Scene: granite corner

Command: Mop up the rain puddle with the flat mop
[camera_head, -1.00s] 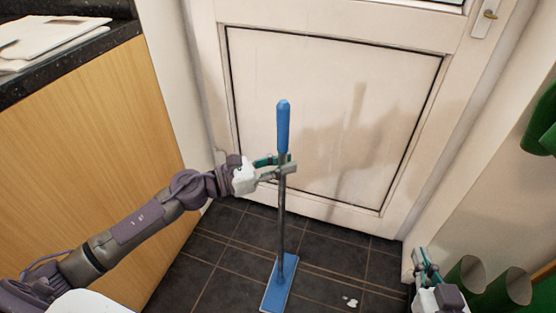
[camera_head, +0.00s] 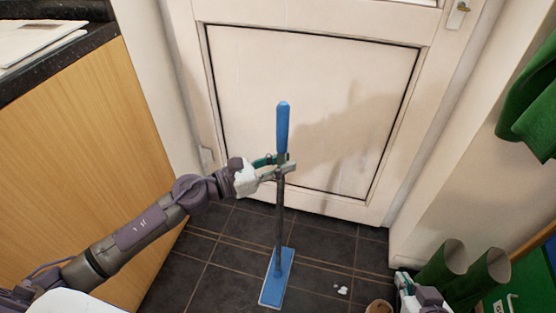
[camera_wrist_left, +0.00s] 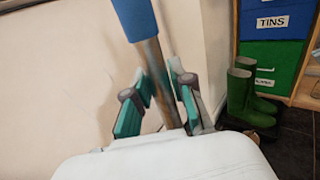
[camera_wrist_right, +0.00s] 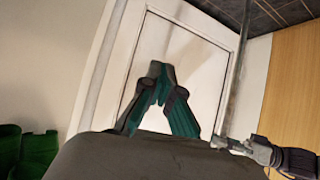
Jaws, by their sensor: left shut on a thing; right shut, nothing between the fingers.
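The flat mop has a blue grip (camera_head: 283,128), a grey pole and a flat blue head (camera_head: 276,277) on the dark tiles. It stands nearly upright. My left gripper (camera_head: 282,166) is shut on the pole just below the blue grip; the left wrist view shows the pole (camera_wrist_left: 155,75) between its fingers. A small whitish patch (camera_head: 342,290) lies on the floor to the right of the mop head, apart from it; I cannot tell whether it is the puddle or a glint on it. My right gripper (camera_wrist_right: 160,72) is shut and empty, low at the right in the head view.
A white door (camera_head: 310,110) stands behind the mop. A wooden cabinet (camera_head: 70,160) is at the left. Green boots (camera_head: 487,275) and a brown round object (camera_head: 379,307) are at lower right. Green cloth (camera_head: 530,115) hangs at right. Labelled drawers (camera_wrist_left: 272,52) show in the left wrist view.

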